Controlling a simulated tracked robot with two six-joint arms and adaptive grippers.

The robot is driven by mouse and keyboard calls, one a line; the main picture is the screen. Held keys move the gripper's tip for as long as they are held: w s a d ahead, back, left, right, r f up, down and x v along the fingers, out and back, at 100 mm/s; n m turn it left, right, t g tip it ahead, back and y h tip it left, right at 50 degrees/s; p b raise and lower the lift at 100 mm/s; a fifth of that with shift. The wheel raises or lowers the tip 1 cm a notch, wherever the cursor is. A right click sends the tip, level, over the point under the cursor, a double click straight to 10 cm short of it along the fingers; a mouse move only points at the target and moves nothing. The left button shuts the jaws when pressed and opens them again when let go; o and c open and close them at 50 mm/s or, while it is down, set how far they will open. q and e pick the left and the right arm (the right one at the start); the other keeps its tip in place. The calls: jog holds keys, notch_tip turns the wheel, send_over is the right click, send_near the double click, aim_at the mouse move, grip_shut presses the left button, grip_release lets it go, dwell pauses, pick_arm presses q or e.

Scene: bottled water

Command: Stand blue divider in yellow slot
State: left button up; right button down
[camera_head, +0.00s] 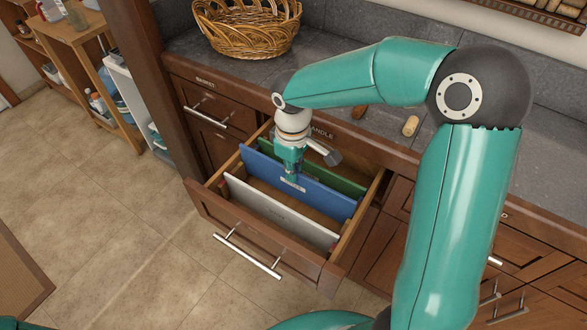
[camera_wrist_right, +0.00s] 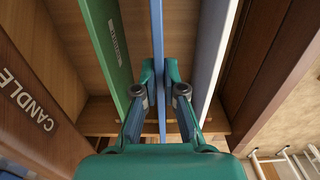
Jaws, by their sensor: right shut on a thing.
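The blue divider (camera_head: 325,195) stands upright in the open drawer (camera_head: 296,258), between a green divider (camera_head: 345,184) and a white divider (camera_head: 275,211). My right gripper (camera_head: 291,177) is over the drawer, shut on the blue divider's upper edge. In the right wrist view, the fingers (camera_wrist_right: 159,75) pinch the thin blue divider (camera_wrist_right: 157,40) from both sides. The green divider (camera_wrist_right: 110,50) is to its left and the white one (camera_wrist_right: 209,50) to its right, both apart from the fingers. The blue divider's lower edge is hidden. My left gripper is not in view.
The drawer is in a wooden cabinet labelled CANDLE (camera_wrist_right: 28,98). A wicker basket (camera_head: 250,40) and a cork-like piece (camera_head: 410,126) are on the grey counter. A wooden shelf (camera_head: 88,60) stands at the upper left. The tiled floor in front is clear.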

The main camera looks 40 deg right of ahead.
jog(key=b, duration=0.3)
send_over(294, 196)
jog(key=shift+w+d+f, duration=0.1)
jog(key=shift+w+f, duration=0.05)
jog(key=shift+f, duration=0.9)
jog(key=shift+w+d+f, duration=0.1)
jog(key=shift+f, duration=0.9)
jog(key=c, duration=1.2)
grip_release()
jog(key=shift+r, duration=0.1)
notch_tip(294, 196, up, 12)
jog(key=shift+a+f, duration=0.1)
jog(key=shift+a, duration=0.05)
